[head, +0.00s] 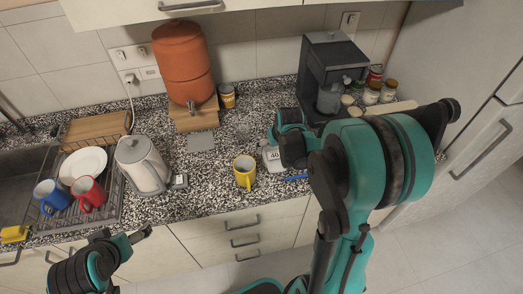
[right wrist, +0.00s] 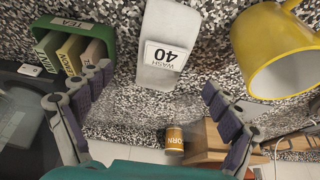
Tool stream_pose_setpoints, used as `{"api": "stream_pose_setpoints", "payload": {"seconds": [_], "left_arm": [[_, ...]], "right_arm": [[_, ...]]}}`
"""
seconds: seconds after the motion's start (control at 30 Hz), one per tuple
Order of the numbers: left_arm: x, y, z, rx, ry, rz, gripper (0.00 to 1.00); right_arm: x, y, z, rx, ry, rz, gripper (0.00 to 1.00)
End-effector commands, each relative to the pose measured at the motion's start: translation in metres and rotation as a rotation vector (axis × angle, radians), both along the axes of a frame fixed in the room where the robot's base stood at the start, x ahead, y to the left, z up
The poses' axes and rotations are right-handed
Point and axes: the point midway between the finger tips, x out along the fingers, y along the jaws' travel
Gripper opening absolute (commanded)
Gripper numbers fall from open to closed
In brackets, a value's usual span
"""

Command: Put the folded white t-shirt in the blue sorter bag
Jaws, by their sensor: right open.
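I see no folded white t-shirt and no blue sorter bag in either view. A pale grey item with a white label reading "WASH 40" (right wrist: 168,50) lies on the speckled counter; its label also shows in the head view (head: 273,156). My right gripper (right wrist: 155,108) is open and empty, its two fingers apart, with the labelled item beyond them. In the head view the right arm hides most of that gripper. My left gripper (head: 124,236) is at the lower left, in front of the counter; its jaw opening is unclear.
A yellow mug (head: 244,172) stands beside the labelled item. A kettle (head: 143,165), a dish rack with mugs (head: 112,205), an orange dispenser (head: 183,62) and a coffee machine (head: 327,75) line the counter. A green tea box (right wrist: 73,43) is near the right gripper.

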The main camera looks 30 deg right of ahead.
Motion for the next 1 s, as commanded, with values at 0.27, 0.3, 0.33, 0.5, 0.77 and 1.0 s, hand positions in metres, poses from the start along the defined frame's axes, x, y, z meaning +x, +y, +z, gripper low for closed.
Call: {"api": "stream_pose_setpoints", "payload": {"seconds": [0.27, 0.3, 0.33, 0.5, 0.77, 1.0], "left_arm": [[0.001, 0.000, -0.015, 0.003, -0.001, -0.004, 0.87], [0.001, 0.000, -0.018, 0.003, -0.001, -0.005, 0.87], [0.001, 0.000, -0.020, 0.004, -0.001, -0.004, 0.87], [0.001, 0.000, -0.024, 0.005, -0.001, -0.005, 0.87], [0.001, 0.000, -0.023, 0.005, -0.001, -0.006, 0.87], [0.001, 0.000, -0.023, 0.005, -0.001, -0.006, 0.87]], "right_arm": [[0.017, -0.001, -0.036, 0.000, -0.001, 0.002, 0.91], [0.021, -0.001, -0.041, 0.000, -0.001, 0.003, 0.91], [0.024, -0.001, -0.045, 0.000, -0.001, 0.003, 0.91], [0.030, -0.003, -0.060, -0.001, -0.001, 0.002, 0.91], [0.030, -0.003, -0.061, -0.001, -0.001, 0.001, 0.89], [0.030, -0.003, -0.061, -0.001, -0.001, 0.001, 0.33]]}}
